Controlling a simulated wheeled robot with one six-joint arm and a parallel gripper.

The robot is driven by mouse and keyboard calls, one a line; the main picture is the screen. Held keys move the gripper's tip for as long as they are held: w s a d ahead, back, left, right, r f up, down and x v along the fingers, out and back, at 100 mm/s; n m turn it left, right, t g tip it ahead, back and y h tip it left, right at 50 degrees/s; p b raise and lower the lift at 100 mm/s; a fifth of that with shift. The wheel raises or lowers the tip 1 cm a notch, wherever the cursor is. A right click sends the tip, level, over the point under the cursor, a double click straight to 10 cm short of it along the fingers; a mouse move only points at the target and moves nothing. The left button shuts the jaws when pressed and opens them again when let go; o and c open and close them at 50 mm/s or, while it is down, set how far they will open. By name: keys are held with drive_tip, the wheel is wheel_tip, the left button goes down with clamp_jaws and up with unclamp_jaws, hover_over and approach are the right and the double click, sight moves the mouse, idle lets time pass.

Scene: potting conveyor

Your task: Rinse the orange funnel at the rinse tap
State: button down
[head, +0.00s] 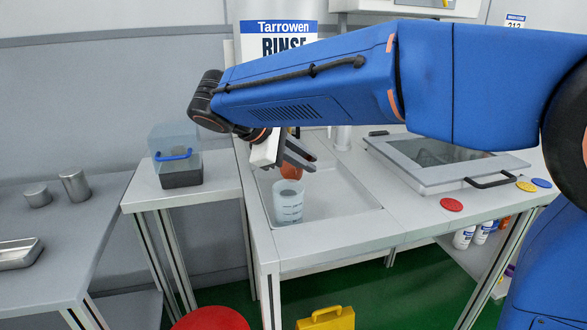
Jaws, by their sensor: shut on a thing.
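The orange funnel (291,170) shows only in part, below my gripper's fingers and just above or behind the rim of a clear measuring beaker (288,204). My gripper (290,155) points down over the sink basin (345,190) and is shut on the funnel. The beaker stands upright at the left side of the basin. I cannot tell whether the funnel's lower end is inside it. A rinse sign (278,28) hangs on the wall behind. My blue arm crosses the view and hides much of the area behind the sink, and the tap is not clearly visible.
A clear box with a blue handle (175,155) stands on the side table at left. Metal cups (75,186) sit farther left. A hatch-like lidded frame (440,160) with handles and a red disc (451,204) lie right. A yellow case (326,318) and red stool (210,319) are below.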

drive_tip(key=shift+d, duration=0.2)
drive_tip(key=shift+s+d, duration=0.85)
drive_tip(key=shift+s, duration=0.1)
drive_tip(key=shift+s+d, duration=0.65)
drive_tip(key=shift+d, duration=0.3)
drive_tip(key=shift+s+d, duration=0.45)
drive_tip(key=shift+s, duration=0.2)
drive_tip(key=shift+s+d, duration=0.4)
drive_tip(key=shift+s, duration=0.2)
drive_tip(key=s+d+r, duration=0.3)
drive_tip(key=r, duration=0.1)
drive_tip(key=shift+s+d, duration=0.15)
drive_tip(key=shift+s, duration=0.2)
idle(0.4)
